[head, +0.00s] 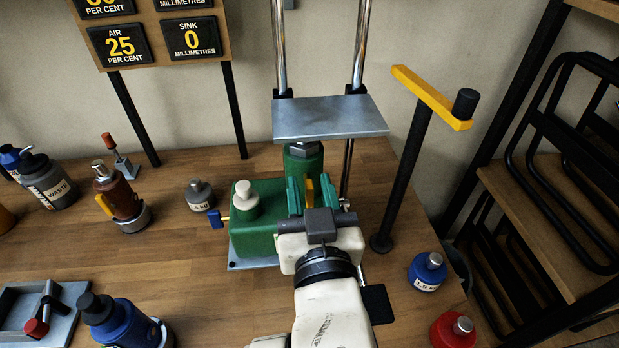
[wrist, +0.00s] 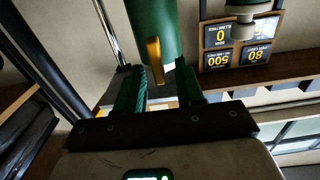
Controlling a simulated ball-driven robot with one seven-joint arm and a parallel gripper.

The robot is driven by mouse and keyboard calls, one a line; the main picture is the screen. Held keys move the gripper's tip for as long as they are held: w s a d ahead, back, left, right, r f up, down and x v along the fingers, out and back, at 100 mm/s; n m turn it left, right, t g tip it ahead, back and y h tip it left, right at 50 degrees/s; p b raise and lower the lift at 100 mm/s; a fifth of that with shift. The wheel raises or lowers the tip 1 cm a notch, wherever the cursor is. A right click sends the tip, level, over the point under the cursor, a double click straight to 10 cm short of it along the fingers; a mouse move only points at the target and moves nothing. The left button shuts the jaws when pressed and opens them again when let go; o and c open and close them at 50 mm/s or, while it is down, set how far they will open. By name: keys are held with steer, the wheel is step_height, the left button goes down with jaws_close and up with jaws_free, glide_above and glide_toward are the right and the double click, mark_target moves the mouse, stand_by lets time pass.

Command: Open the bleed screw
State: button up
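A green hydraulic jack (head: 262,240) stands on the table under a grey plate. A small yellow lever (head: 310,190) sits on its green cylinder and also shows in the wrist view (wrist: 154,58). A blue handle (head: 216,219) on a yellow stem sticks out of the jack's left side. The frames do not show which of these is the bleed screw. My gripper (head: 312,186) is open in front of the cylinder. In the wrist view its green fingers (wrist: 162,68) stand on either side of the yellow lever, with visible gaps. Whether they touch the cylinder cannot be told.
The grey press plate (head: 330,118) on chrome rods is above my gripper. A black post with a yellow arm (head: 430,97) stands to the right. Blue (head: 427,272) and red (head: 455,331) weights lie right.

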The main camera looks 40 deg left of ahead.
steer(key=shift+w+a, duration=0.45)
steer(key=shift+a, duration=0.1)
steer(key=shift+c, duration=0.3)
jaws_close()
